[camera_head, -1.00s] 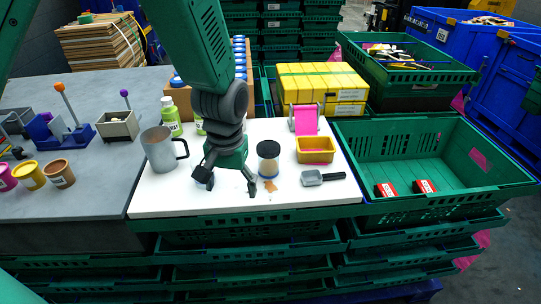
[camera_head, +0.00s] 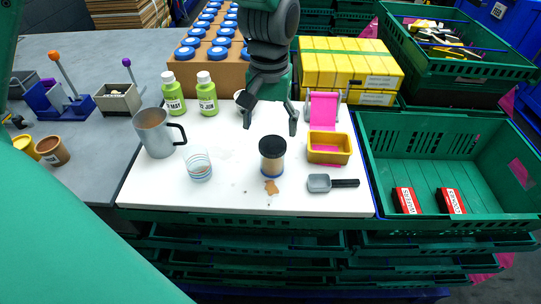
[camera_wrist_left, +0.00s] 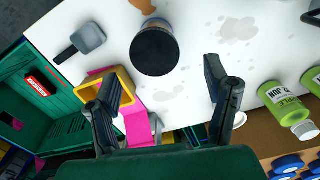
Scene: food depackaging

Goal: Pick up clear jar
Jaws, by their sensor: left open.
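A jar with a black lid (camera_head: 272,146) and a pale see-through body stands upright on the white tabletop. In the left wrist view its round black lid (camera_wrist_left: 155,52) lies beyond the fingers. A clear, open glass with stripes (camera_head: 198,166) stands to its left, near the grey mug. My left gripper (camera_head: 270,124) is open and empty, just behind the black-lidded jar. In the left wrist view the fingers (camera_wrist_left: 160,75) are spread apart, with bare tabletop between them. My right gripper is not in view.
A grey mug (camera_head: 154,134), green bottles (camera_head: 173,95), a yellow tray (camera_head: 328,148) and a grey scoop (camera_head: 320,183) stand around. A pink holder (camera_head: 322,108) is behind the tray. A green crate (camera_head: 385,150) with red-and-black boxes is at right. The front tabletop is mostly clear.

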